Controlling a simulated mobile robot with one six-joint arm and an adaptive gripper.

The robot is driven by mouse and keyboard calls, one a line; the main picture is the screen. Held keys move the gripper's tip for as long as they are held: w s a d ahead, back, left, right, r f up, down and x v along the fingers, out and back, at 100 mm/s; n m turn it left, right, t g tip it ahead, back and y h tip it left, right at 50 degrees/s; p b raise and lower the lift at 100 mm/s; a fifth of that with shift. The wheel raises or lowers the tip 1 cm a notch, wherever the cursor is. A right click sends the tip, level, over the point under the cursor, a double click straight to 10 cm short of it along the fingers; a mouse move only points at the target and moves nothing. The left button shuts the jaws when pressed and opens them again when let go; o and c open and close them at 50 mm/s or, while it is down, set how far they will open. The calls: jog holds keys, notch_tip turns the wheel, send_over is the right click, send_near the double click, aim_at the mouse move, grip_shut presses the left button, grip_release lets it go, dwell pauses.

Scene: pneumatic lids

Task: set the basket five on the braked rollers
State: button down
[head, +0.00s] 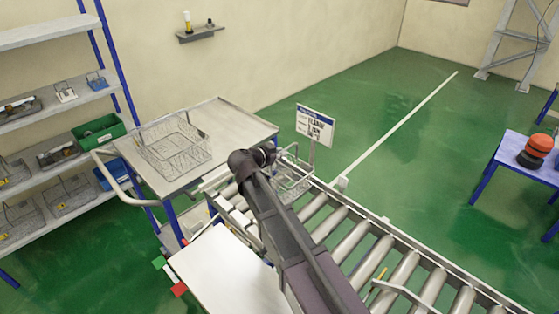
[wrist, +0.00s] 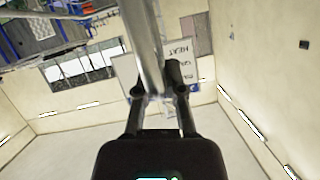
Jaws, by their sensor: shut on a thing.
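My gripper (head: 268,154) is beside the basket's upper part. In the wrist view my gripper (wrist: 157,94) is shut on a pale metal bar (wrist: 143,40), which appears to be the basket's handle. The rollers run toward the lower right.
A larger wire basket (head: 172,148) stands on the steel cart (head: 225,117) left of the conveyor. A sign (head: 315,125) rises behind the rollers. A pale tabletop (head: 225,275) lies in front, and shelves (head: 60,95) stand left. The rollers farther right look largely free.

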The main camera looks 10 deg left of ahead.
jog(key=shift+f+b, duration=0.45)
jog(key=shift+f, duration=0.35)
jog(key=c, duration=0.7)
grip_release()
jog(key=shift+s+a+r+p, duration=0.15)
jog(key=shift+s+r+p, duration=0.15)
jog(key=shift+s, duration=0.05)
jog(key=p+v, duration=0.4)
jog(key=v, duration=0.7)
